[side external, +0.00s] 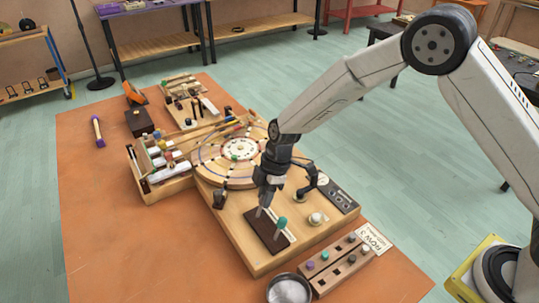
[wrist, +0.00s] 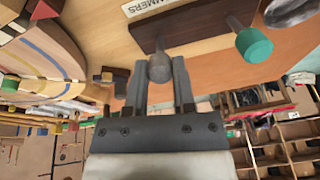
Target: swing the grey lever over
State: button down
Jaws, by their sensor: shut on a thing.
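The grey lever's round knob (wrist: 160,69) sits between my two fingertips in the wrist view. My gripper (wrist: 159,82) is shut on it. In the side view my gripper (side external: 266,203) points down over the dark brown lever base (side external: 264,236), and the fingers mostly hide the grey lever. Its thin shaft (side external: 259,213) shows just below them. A green-topped lever (side external: 282,223) stands on the same base, to the right of my gripper and apart from it. It also shows in the wrist view as a green knob (wrist: 254,45).
The base sits on a wooden board (side external: 237,232) with a round wheel (side external: 238,153) behind. A white knob (side external: 317,218) and a dark panel (side external: 342,196) lie to the right. A metal bowl (side external: 289,289) and wooden block (side external: 335,262) stand in front. The orange table is clear at left front.

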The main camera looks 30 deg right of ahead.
jog(key=shift+c, duration=2.2)
grip_release()
jog(key=shift+r, duration=0.15)
jog(key=v, duration=0.7)
jog(key=shift+r, duration=0.25)
jog(key=shift+d, duration=0.15)
jog(key=shift+d, duration=0.1)
